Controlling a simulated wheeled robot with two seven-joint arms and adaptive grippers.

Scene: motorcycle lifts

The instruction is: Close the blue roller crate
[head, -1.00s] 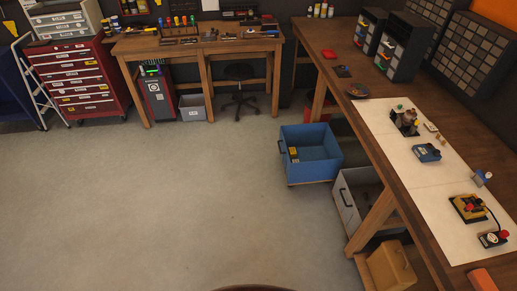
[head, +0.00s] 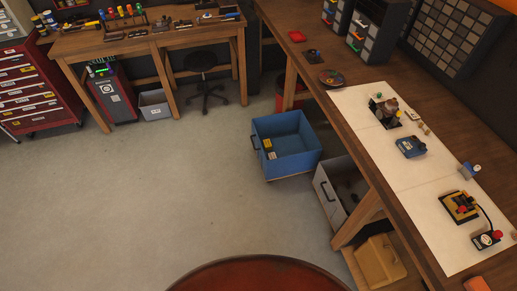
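The blue roller crate (head: 276,168) stands on the floor at the right of centre in the head view, partly out from under the long wooden workbench. It is an open-topped box with a dark handle (head: 255,142) on its left side. A few small yellow items (head: 268,147) show inside it, near the handle. Neither of my grippers is in view.
A grey crate (head: 328,192) and a tan crate (head: 381,262) sit under the long workbench (head: 385,178). A wooden leg stands between them. A stool (head: 203,85) is by the back bench. The concrete floor (head: 150,190) left of the crates is clear.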

